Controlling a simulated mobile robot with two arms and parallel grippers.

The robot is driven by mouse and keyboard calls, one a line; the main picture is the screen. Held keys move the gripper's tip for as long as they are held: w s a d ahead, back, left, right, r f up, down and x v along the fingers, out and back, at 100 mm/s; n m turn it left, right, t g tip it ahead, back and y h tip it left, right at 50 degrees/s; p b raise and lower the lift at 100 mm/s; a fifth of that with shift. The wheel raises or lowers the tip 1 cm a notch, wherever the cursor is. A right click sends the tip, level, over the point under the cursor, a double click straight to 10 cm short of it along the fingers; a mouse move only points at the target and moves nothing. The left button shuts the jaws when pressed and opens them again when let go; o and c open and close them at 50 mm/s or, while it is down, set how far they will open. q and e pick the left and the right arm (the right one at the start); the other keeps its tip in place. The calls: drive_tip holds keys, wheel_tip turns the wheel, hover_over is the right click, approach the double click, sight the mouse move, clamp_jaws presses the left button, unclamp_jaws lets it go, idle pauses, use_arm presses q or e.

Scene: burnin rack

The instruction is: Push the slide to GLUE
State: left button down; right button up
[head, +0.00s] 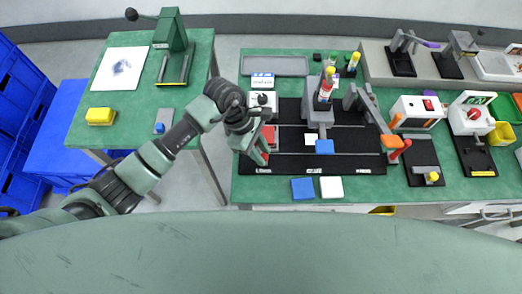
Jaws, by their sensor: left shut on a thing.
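A black board (340,165) lies on the green bench, with white labels along its front edge. The middle label seems to read GLUE (314,170) and the left one (264,170) marks the left station. A red piece, apparently the slide (269,134), is at the left station. My left gripper (259,153) is over that station, shut on the red slide; its fingers and wrist hide part of it. A red glue bottle (326,89) stands in a grey holder (319,113) above the middle station. My right gripper is out of view.
A white square (311,139) and a blue block (324,147) are near the middle station. A lever with orange and red parts (393,145) stands at the board's right end. Blue (302,188) and white (331,187) tiles lie in front.

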use_arm(q)
drive_tip(key=shift+w, duration=0.1)
idle(0.7)
drive_tip(key=shift+d+b, duration=0.3)
drive_tip(key=shift+d, duration=0.1)
drive_tip(key=d+b, duration=0.5)
drive_tip(key=d, duration=0.4)
drive_tip(key=shift+d, duration=0.2)
drive_tip(key=shift+a+r, duration=0.1)
drive_tip(key=c, duration=1.2)
unclamp_jaws()
drive_tip(key=shift+o, duration=0.2)
drive_tip(key=b+v, duration=0.2)
drive_tip(key=v, duration=0.5)
drive_tip(key=shift+a+r, duration=0.2)
drive_tip(key=shift+r, duration=0.15)
